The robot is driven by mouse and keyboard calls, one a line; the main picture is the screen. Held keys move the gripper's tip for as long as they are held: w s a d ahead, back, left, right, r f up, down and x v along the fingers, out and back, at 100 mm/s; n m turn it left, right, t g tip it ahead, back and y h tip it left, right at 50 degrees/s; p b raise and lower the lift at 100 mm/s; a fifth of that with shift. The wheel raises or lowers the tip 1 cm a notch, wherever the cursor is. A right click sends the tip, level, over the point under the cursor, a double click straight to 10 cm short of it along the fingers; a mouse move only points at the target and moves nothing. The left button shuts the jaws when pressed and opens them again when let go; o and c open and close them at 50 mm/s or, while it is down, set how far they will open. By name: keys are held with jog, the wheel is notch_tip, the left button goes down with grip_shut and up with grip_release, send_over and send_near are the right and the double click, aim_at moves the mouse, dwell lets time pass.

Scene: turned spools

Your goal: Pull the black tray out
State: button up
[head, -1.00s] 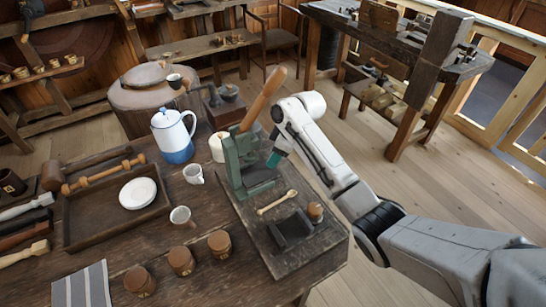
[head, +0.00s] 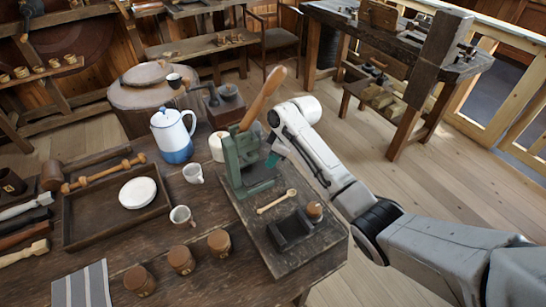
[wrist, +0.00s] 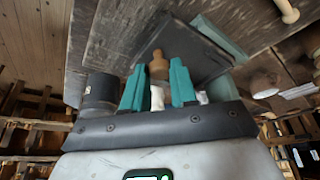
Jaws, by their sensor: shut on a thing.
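The black tray (wrist: 190,48) shows in the wrist view as a dark flat piece between green metal parts, with a turned wooden knob (wrist: 158,66) at its near end. My gripper (wrist: 158,86) has its two teal fingers on either side of this knob and is shut on it. In the head view my gripper (head: 272,160) is at the right side of the green press (head: 246,160), which has a long wooden handle.
The press stands on a dark board with a wooden spoon (head: 277,202), a black holder (head: 291,231) and a small wooden-topped piece (head: 314,210). Cups, a blue-white pot (head: 172,135) and wooden mugs stand to the left. Open floor lies right of the table.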

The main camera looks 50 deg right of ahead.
grip_shut()
jog(key=s+d+b, duration=0.1)
jog(key=s+d, duration=0.1)
jog(key=d, duration=0.6)
jog(key=shift+s+d+b, duration=0.3)
jog(key=shift+d, duration=0.1)
jog(key=o, duration=0.9)
grip_release()
jog(key=v, duration=1)
jog(key=shift+s+r, duration=0.2)
jog(key=shift+r, duration=0.15)
